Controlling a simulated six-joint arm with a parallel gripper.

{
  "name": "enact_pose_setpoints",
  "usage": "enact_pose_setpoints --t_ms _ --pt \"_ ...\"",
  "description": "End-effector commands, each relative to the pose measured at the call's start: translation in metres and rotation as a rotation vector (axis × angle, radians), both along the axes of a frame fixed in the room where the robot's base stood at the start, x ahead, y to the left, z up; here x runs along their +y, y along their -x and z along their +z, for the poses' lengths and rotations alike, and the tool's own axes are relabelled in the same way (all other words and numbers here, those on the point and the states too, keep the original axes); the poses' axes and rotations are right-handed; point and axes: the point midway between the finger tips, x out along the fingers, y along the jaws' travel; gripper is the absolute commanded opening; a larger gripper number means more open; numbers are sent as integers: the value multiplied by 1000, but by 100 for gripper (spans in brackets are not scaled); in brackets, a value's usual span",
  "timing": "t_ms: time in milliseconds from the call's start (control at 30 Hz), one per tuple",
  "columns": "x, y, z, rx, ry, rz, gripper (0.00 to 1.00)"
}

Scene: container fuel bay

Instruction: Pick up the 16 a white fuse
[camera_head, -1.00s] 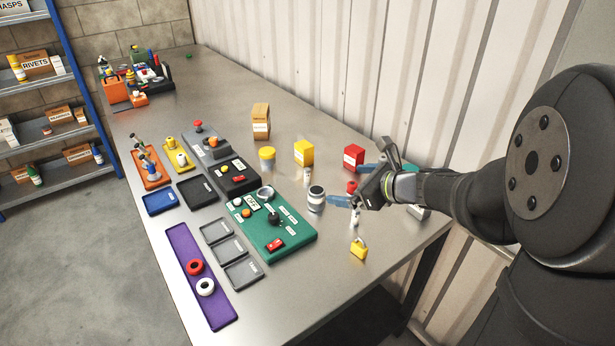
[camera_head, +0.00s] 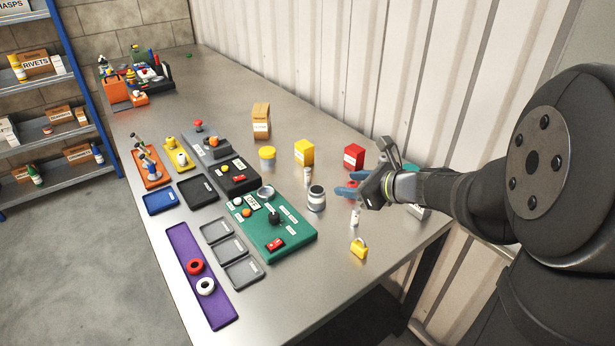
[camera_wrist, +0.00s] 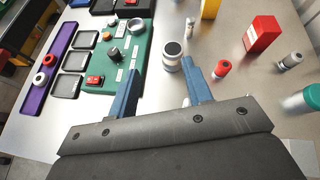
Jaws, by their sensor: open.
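Two small whitish cylinders that look like fuses stand on the bench in the head view. One (camera_head: 307,178) is in front of the yellow box, and the other (camera_head: 355,217) is just below my gripper (camera_head: 349,184). I cannot read their ratings or tell which is the 16 A white one. In the wrist view, a small white cylinder (camera_wrist: 189,27) stands beyond the jar, and a pale grey one (camera_wrist: 290,61) stands at the right. My gripper (camera_wrist: 162,74) is open, its blue fingers apart with nothing held.
A grey-white jar (camera_head: 316,198) stands close left of my fingers. A red cylinder (camera_wrist: 221,69) is right of them. The bench's right front is mostly clear.

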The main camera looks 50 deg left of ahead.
Motion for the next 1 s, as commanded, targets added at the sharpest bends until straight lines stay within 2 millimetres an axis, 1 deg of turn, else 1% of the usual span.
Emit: enact_pose_setpoints --t_ms 133,167,267,367,400,533,667,700,833,900,1000 --pt "4 0 1 -28 -1 28 46" --pt "7 0 2 -53 -2 51 46" --pt "26 0 7 -204 -8 197 46" --pt "53 0 12 -450 -22 438 46" --pt "65 0 14 -564 -33 552 46" --pt "99 -3 16 -920 -70 922 46" --pt "128 -10 16 -1247 -113 1294 46" --pt "137 -13 17 -1342 -128 1412 46" --pt "163 -25 18 -1606 -171 1779 46" --pt "175 -32 21 -1711 -190 1954 46" --pt "187 -40 25 -1813 -208 2154 46"
